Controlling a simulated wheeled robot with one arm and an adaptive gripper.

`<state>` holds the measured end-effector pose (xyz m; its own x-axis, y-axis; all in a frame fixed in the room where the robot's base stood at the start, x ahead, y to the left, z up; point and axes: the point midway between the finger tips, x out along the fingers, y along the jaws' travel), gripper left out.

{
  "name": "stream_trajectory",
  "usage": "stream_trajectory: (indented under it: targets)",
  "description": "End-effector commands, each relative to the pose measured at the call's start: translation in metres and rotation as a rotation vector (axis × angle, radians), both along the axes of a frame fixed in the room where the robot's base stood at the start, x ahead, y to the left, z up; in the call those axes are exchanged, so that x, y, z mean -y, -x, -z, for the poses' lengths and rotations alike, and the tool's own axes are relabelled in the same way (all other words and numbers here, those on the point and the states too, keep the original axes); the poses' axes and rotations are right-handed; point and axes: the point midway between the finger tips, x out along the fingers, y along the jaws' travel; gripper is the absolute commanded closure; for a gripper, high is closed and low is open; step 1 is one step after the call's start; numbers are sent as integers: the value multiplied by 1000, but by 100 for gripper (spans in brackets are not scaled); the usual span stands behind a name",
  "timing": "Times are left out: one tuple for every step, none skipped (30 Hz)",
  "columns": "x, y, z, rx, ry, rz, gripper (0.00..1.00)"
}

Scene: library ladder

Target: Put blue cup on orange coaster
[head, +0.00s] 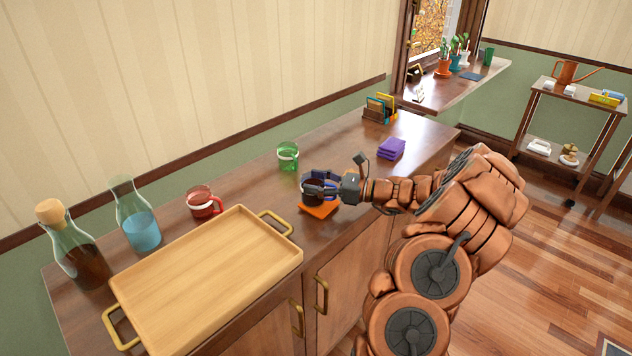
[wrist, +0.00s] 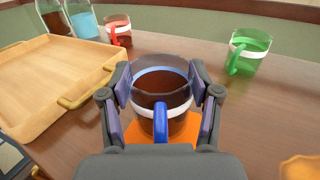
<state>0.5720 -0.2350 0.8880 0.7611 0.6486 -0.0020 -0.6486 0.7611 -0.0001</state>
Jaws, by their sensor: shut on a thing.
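The blue cup (wrist: 160,92), a clear cup with a blue handle, a white band and dark contents, is between the fingers of my gripper (wrist: 163,100). My gripper is shut on it, one finger on each side, and the cup looks upright. The orange coaster (wrist: 122,135) lies on the counter directly under the cup. In the head view the cup (head: 314,190) shows partly behind the fingers of my gripper (head: 318,188), over the orange coaster (head: 320,211). I cannot tell whether the cup's base touches the coaster.
A green cup (head: 288,156) stands behind, and a red cup (head: 203,202) to the left. A wooden tray (head: 205,280) with brass handles fills the front left. Two bottles stand beyond it. Purple coasters (head: 391,148) lie to the right, near a holder (head: 379,108).

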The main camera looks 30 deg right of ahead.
Motion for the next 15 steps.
stream_trajectory:
  targets:
    - [0,0,0,0,0,0,78]
    - [0,0,0,1,-1,0,78]
    - [0,0,0,1,-1,0,78]
    - [0,0,1,1,-1,0,78]
    - [0,0,2,1,-1,0,78]
    - [0,0,3,1,-1,0,78]
    - [0,0,3,1,-1,0,36]
    - [0,0,3,0,0,0,32]
    - [0,0,3,1,-1,0,28]
    - [0,0,3,0,0,0,25]
    - [0,0,3,0,0,0,22]
    - [0,0,3,0,0,0,18]
    - [0,0,3,0,0,0,15]
    - [0,0,3,0,0,0,12]
    - [0,0,3,0,0,0,12]
